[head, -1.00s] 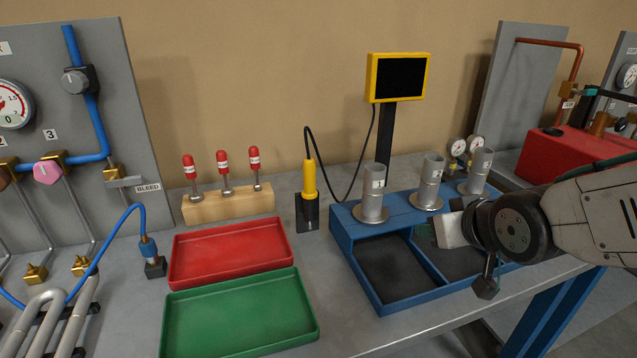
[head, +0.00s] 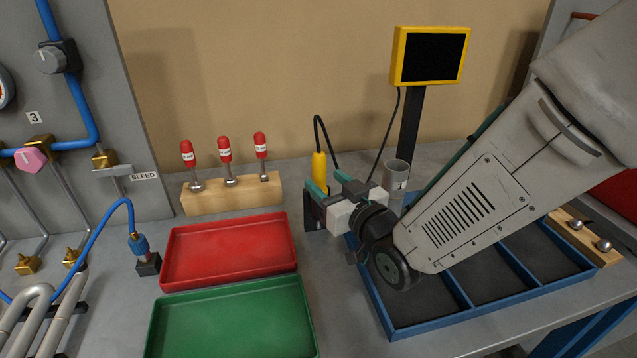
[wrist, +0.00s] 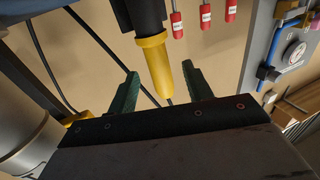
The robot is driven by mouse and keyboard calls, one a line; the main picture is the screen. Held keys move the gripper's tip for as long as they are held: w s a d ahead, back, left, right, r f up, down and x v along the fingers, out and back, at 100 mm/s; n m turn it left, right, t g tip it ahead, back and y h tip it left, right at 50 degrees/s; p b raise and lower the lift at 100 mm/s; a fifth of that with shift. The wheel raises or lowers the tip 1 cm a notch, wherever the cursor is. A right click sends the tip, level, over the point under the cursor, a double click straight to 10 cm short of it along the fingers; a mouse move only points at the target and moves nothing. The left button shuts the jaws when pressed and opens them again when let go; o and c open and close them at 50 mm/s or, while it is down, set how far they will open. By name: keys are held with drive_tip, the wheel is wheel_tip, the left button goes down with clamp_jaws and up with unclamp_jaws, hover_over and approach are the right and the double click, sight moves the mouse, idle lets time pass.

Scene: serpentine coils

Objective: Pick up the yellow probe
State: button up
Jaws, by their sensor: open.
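The yellow probe (head: 319,168) stands upright in its dark holder on the bench, with a black cable looping from its top. It also shows in the wrist view (wrist: 157,65), between the two green fingers and reaching past their tips. My gripper (head: 328,190) is open, with its fingers around or beside the probe in the head view. In the wrist view the fingers (wrist: 160,82) stand apart on both sides of the probe, the right finger closer to it. I cannot tell whether either finger touches it. The gripper hides the probe's lower part in the head view.
A red tray (head: 228,250) and a green tray (head: 232,318) are to the left. A yellow-framed screen (head: 430,57) on a black post stands behind. A wooden block (head: 230,195) holds red-capped tools.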

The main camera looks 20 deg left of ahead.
drive_tip(key=x, duration=0.4)
drive_tip(key=shift+w+f, duration=0.1)
clamp_jaws()
wheel_tip(320, 180, up, 18)
idle(0.7)
hover_over(323, 178)
drive_tip(key=a, duration=0.1)
drive_tip(key=shift+w+a+f, duration=0.1)
drive_tip(key=shift+w+f, duration=0.15)
drive_tip(key=shift+f, duration=1.25)
drive_tip(key=shift+w+f, duration=0.2)
drive_tip(key=shift+f, duration=1.3)
drive_tip(key=shift+r, duration=0.1)
